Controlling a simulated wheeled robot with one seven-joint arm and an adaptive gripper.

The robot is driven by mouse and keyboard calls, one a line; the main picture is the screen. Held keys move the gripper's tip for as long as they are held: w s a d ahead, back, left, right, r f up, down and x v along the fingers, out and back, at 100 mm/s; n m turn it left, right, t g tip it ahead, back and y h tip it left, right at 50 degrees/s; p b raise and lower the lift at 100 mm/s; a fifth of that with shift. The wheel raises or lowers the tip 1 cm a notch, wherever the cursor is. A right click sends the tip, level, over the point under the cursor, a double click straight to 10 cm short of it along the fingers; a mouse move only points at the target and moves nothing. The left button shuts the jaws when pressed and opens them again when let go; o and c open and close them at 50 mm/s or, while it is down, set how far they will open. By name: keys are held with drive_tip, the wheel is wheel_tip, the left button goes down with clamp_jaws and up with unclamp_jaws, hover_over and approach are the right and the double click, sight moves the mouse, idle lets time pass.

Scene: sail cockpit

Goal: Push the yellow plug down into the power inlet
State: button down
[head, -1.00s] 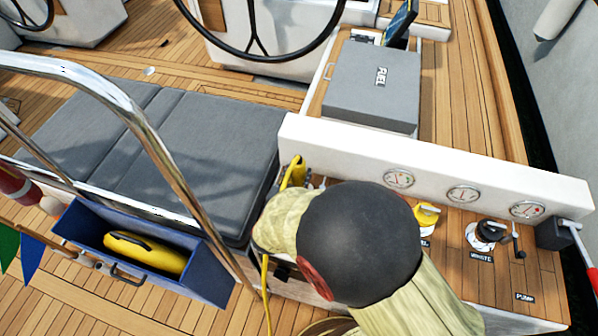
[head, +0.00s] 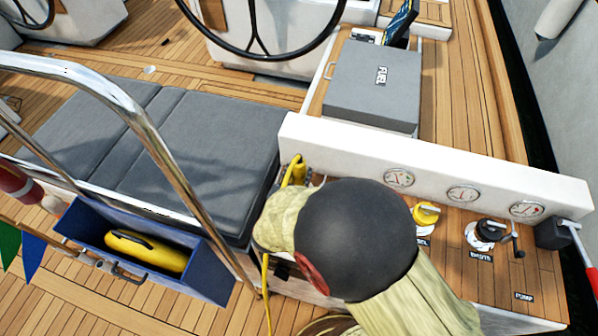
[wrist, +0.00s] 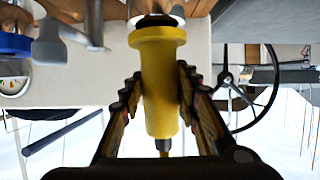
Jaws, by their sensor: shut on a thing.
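In the wrist view, my gripper (wrist: 160,80) is shut on the yellow plug (wrist: 160,105), one ridged finger on each side of its body. The plug's wide collar is at the picture's top, against or very close to the dark round power inlet (wrist: 157,19) with its pale rim. I cannot tell how deep the plug sits. Its cable end points back toward my gripper. In the head view, a yellow part (head: 297,170), probably the plug or its cable, shows beside the white coaming. My arm hides the inlet and most of my gripper there.
The white coaming (head: 450,175) with gauges runs behind my arm. A yellow deck cap (head: 425,215) and a black fitting (head: 486,234) stand to the right. A yellow cable (head: 266,285) hangs at the left, near an open blue locker (head: 205,272) holding a yellow object.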

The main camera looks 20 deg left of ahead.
drive_tip(key=shift+f+b, duration=0.3)
drive_tip(key=shift+f, duration=0.2)
drive_tip(key=c, duration=1.6)
unclamp_jaws()
drive_tip(key=shift+s+r+p, duration=0.25)
drive_tip(key=shift+s+p, duration=0.2)
drive_tip(key=shift+s, duration=0.1)
drive_tip(key=p+v, duration=0.6)
drive_tip(key=v, duration=0.3)
drive_tip(key=shift+s+d+r, duration=0.15)
drive_tip(key=shift+s, duration=0.2)
